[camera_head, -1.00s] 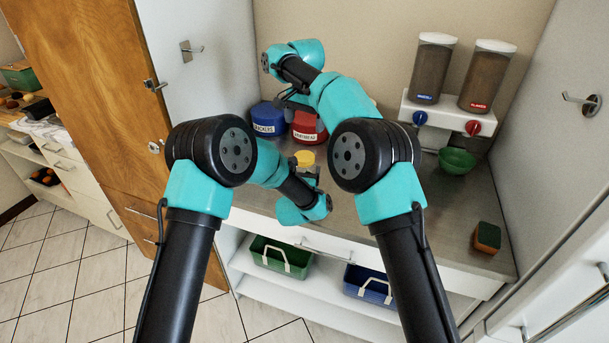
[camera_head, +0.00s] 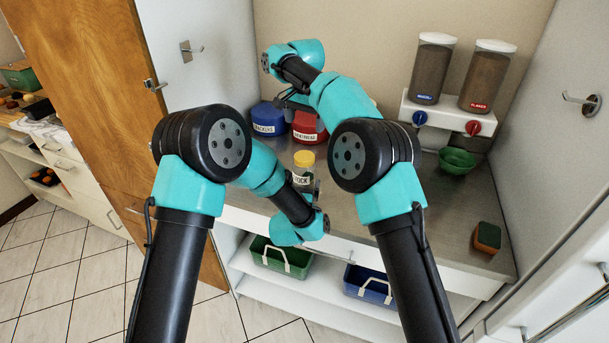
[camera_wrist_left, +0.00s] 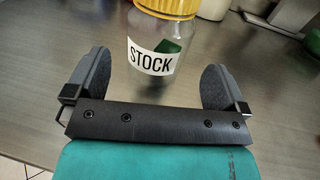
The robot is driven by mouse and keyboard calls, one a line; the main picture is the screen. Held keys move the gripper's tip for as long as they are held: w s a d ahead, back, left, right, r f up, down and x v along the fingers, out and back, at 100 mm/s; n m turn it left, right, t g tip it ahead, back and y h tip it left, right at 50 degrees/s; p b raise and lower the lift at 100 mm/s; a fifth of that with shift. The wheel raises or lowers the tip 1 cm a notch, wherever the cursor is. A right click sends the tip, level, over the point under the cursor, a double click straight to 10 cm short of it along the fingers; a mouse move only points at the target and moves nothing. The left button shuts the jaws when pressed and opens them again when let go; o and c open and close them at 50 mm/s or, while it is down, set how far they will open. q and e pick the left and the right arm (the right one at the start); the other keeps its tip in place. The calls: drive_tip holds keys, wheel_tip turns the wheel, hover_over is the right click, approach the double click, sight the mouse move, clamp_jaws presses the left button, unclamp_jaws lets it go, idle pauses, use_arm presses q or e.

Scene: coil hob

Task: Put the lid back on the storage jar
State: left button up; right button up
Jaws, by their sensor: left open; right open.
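A clear jar (camera_head: 303,172) labelled STOCK with a yellow top (camera_head: 304,158) stands on the metal worktop. In the left wrist view the same jar (camera_wrist_left: 155,62) is upright, with its yellow top (camera_wrist_left: 170,6) cut by the picture's upper edge and something dark green showing at it. My left gripper (camera_wrist_left: 156,72) is open, its fingers either side of the jar's lower part in the picture; I cannot tell whether they touch it. In the head view my left gripper (camera_head: 308,194) is partly hidden by its arm. My right gripper (camera_head: 289,98) is open above the canisters at the back, partly hidden.
A blue canister (camera_head: 268,117) and a red canister (camera_head: 307,123) stand at the back. Two dispensers (camera_head: 433,68) hang right, above a green bowl (camera_head: 457,160). A sponge (camera_head: 487,237) lies at the right front. The worktop between is clear. Green and blue baskets (camera_head: 372,290) sit below.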

use_arm(q)
drive_tip(key=s+a, duration=0.2)
drive_tip(key=s, duration=0.8)
drive_tip(key=shift+s, duration=0.25)
